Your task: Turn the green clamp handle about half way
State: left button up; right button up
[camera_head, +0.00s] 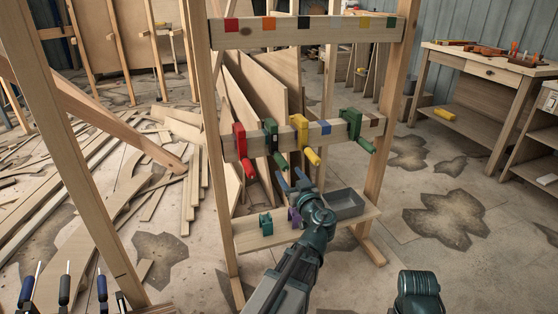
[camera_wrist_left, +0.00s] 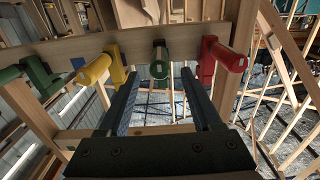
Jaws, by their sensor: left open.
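A green clamp (camera_head: 271,135) sits on the middle rail between a red clamp (camera_head: 240,142) and a yellow clamp (camera_head: 300,130). A second, wider green clamp (camera_head: 352,124) sits further right. The handle of the green clamp between red and yellow (camera_head: 280,161) points down toward me. My left gripper (camera_head: 291,178) is open just in front of and below it. In the left wrist view this handle (camera_wrist_left: 158,70) appears end-on, between and beyond my open fingertips (camera_wrist_left: 158,77). I cannot tell how far along the handle the fingers reach. My right gripper is out of view.
A wooden post (camera_head: 387,115) stands at right. Loose boards cover the floor at left.

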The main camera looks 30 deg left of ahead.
aim_at(279, 159)
pick_arm(q)
jog(key=x, duration=1)
jog(key=shift+w+a, duration=0.1)
jog(key=shift+w, duration=0.1)
grip_shut()
